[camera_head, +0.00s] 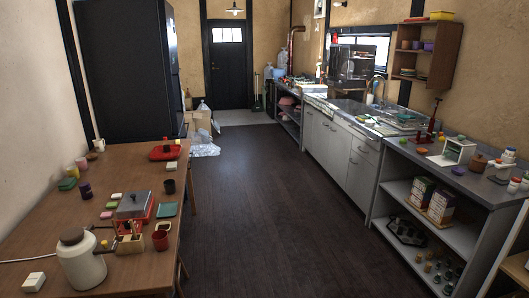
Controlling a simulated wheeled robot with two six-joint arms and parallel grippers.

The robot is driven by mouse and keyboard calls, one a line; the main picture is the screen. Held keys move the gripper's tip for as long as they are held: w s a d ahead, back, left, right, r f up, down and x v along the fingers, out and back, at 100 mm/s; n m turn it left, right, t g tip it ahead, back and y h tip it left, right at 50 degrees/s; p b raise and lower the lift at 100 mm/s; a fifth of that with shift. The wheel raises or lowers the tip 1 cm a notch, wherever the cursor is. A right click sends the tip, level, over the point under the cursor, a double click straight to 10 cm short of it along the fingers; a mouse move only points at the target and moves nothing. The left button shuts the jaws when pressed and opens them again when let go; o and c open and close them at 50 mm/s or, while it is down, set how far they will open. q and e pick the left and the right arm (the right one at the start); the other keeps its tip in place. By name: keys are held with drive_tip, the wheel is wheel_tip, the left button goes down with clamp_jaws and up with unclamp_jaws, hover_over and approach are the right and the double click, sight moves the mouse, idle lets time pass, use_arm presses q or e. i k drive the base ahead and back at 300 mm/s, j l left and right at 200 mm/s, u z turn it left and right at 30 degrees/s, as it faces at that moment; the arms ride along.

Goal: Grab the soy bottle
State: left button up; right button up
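I cannot pick out a soy bottle for certain at this distance. Small bottles or jars (440,271) stand on the low shelf at the lower right, too small to identify. A small dark purple container (85,190) stands on the wooden table at the left, and I cannot tell if it is a bottle. Neither of my grippers is in view.
The wooden table (130,165) at the left holds a large white jar (80,260), a red tray (164,153) and several cups. A kitchen counter (345,125) runs along the right. The dark floor (255,200) between is clear. A tall dark fridge (125,75) stands at the back left.

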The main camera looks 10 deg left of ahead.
sight(166, 145)
drive_tip(key=i, duration=2.1)
